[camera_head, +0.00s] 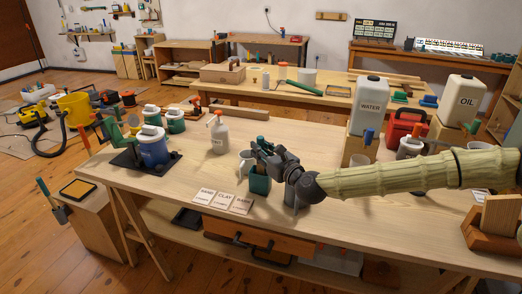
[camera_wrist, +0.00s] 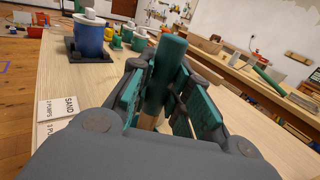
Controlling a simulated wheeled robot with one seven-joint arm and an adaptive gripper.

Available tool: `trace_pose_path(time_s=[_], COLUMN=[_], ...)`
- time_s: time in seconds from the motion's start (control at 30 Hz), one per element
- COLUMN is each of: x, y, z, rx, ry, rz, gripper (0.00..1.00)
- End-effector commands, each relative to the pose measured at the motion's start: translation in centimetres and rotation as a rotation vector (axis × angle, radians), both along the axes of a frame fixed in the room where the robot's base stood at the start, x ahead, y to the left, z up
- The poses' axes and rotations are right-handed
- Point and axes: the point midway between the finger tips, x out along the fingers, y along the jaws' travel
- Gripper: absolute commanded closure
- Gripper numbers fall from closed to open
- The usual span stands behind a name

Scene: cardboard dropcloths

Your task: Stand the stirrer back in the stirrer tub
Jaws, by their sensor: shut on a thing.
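My gripper (camera_wrist: 165,105) is shut on the stirrer (camera_wrist: 166,65), whose thick dark-green upper part stands between the green finger pads, with a pale wooden part (camera_wrist: 147,121) below. In the head view the stirrer's green top (camera_head: 262,141) shows just above my gripper (camera_head: 264,154). A dark green tub (camera_head: 260,185), which looks like the stirrer tub, stands on the bench directly below my gripper in that view.
Label cards (camera_head: 224,201) lie left of the tub near the front edge. A white water container (camera_head: 368,105) and red can (camera_head: 403,130) stand right. Bare wood lies between cards and blue container.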

Motion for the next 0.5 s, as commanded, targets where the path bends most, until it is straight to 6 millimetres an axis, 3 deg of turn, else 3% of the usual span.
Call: trace_pose_path(time_s=[0.37, 0.4, 0.5], x=[0.01, 0.01, 0.01], y=[0.00, -0.01, -0.01], z=[-0.41, -0.41, -0.42], rx=[0.001, 0.000, 0.000], ry=[-0.001, 0.000, 0.000], rz=[0.000, 0.000, 0.000], gripper=[1.00, 0.78, 0.59])
